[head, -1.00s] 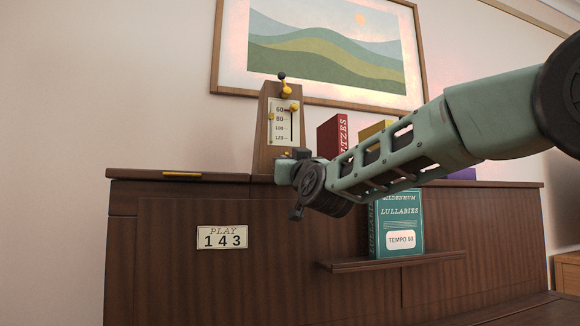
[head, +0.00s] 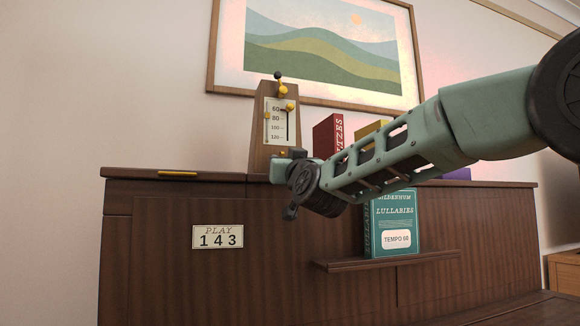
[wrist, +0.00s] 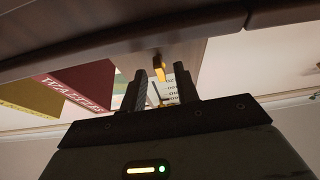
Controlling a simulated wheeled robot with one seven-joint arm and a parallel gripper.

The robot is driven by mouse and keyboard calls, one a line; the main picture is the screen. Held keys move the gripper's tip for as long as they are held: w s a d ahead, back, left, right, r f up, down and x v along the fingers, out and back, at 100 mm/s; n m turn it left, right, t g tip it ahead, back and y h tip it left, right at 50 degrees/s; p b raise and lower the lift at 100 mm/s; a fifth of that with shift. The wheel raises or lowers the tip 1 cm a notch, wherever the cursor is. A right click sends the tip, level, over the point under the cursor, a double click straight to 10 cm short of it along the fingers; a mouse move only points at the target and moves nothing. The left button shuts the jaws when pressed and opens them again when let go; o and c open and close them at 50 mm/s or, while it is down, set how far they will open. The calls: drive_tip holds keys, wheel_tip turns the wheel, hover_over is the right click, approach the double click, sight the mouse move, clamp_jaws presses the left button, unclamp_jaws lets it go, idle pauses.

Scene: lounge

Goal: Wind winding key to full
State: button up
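The wooden metronome (head: 262,138) stands on top of the dark wooden cabinet, with a number scale and a weighted rod on its front. A small yellow piece, seemingly the winding key (wrist: 158,68), shows low on the metronome in the wrist view. My gripper (wrist: 161,72) is open, with one dark finger on each side of this yellow piece and a visible gap to each. In the head view my gripper (head: 280,166) is at the metronome's base and mostly hides the key; only a little yellow shows there.
The cabinet (head: 150,235) carries a "PLAY 143" plate (head: 217,237). Red (head: 325,135) and yellow books stand right of the metronome, behind my arm. A teal "Lullabies" book (head: 397,225) marked "TEMPO 60" stands on a ledge (head: 340,266). A framed picture (head: 320,50) hangs behind.

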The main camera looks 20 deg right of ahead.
drive_tip(key=v, duration=1.7)
drive_tip(key=shift+f+b, duration=0.15)
drive_tip(key=shift+b, duration=0.25)
drive_tip(key=shift+s, duration=0.1)
drive_tip(key=s+a+f+n+g+y, duration=0.2)
drive_tip(key=a+f+g, duration=0.2)
drive_tip(key=f, duration=0.4)
drive_tip(key=s+a+f+n+g+y, duration=0.2)
drive_tip(key=a+f+g, duration=0.2)
drive_tip(key=f, duration=0.4)
drive_tip(key=s+a+f+n+g+y, duration=0.2)
drive_tip(key=a+f+g, duration=0.25)
drive_tip(key=f, duration=0.45)
drive_tip(key=s+d+f+n+g+h, duration=0.1)
drive_tip(key=s+d+f+g+h, duration=0.3)
drive_tip(key=s+f, duration=0.5)
drive_tip(key=s+d+f+g+h, duration=0.1)
drive_tip(key=s+f+g+h, duration=0.1)
drive_tip(key=s+f+g, duration=0.7)
wheel_tip(320, 180, up, 27)
drive_tip(key=s+t+p, duration=0.2)
drive_tip(key=t+p, duration=0.1)
drive_tip(key=p, duration=2.2)
drive_tip(key=shift+d, duration=0.35)
